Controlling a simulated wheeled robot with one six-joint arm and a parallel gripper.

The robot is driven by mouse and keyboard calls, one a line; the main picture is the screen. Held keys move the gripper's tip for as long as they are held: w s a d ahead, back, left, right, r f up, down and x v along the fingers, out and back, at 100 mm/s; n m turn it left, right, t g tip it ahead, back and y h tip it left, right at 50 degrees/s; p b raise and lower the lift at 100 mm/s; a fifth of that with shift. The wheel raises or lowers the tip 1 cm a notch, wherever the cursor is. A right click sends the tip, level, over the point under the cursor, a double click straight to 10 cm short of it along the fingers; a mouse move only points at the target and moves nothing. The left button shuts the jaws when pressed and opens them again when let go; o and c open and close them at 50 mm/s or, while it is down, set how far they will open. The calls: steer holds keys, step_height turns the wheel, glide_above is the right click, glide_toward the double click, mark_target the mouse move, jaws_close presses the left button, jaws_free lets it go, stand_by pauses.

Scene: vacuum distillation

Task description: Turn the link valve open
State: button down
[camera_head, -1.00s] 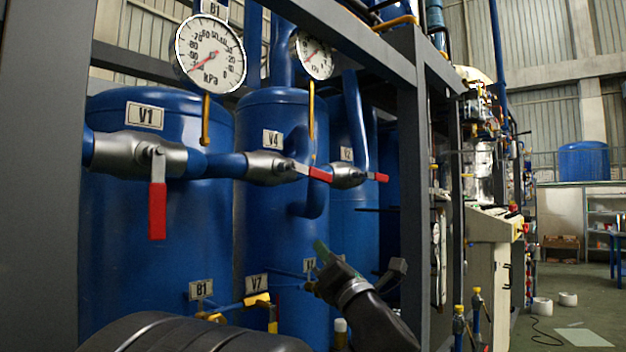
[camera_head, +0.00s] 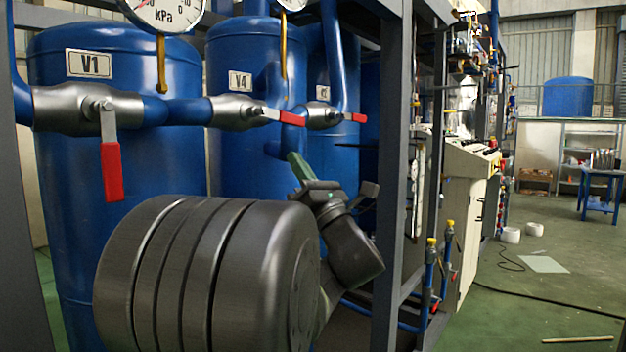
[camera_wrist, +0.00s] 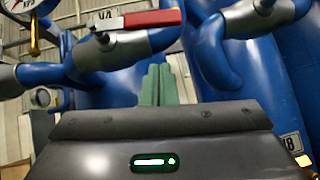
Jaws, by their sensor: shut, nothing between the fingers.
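Three steel ball valves sit in blue pipes on the tanks; no label names one the link valve. The valve by the V1 plate (camera_head: 88,64) has a red handle (camera_head: 112,170) hanging straight down, across its pipe. The valve by the V4 plate (camera_head: 240,79) has a red handle (camera_head: 283,116) lying roughly along its pipe; this handle also spans the top of the wrist view (camera_wrist: 152,19). A third valve (camera_head: 320,115) has a sideways red handle (camera_head: 354,117). My gripper (camera_head: 298,166) is shut and empty, its green fingers (camera_wrist: 158,84) below the V4 handle, apart from it.
Pressure gauges (camera_head: 165,8) hang above the valves. A grey frame post (camera_head: 393,170) stands right of my gripper. Blue pipes (camera_wrist: 215,55) and tanks lie close ahead. The floor (camera_head: 545,295) at the right is mostly open, with a cable and white rolls.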

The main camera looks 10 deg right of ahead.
mark_target(296, 125)
steer(key=r, duration=0.2)
steer(key=w+r+p, duration=0.1)
steer(key=r, duration=0.1)
steer(key=shift+d+r, duration=0.15)
steer(key=shift+r, duration=0.15)
steer(key=shift+b, duration=0.45)
steer(key=shift+w+d+r+b, duration=0.1)
steer(key=shift+d+r+b, duration=0.05)
steer(key=shift+r+b, duration=0.6)
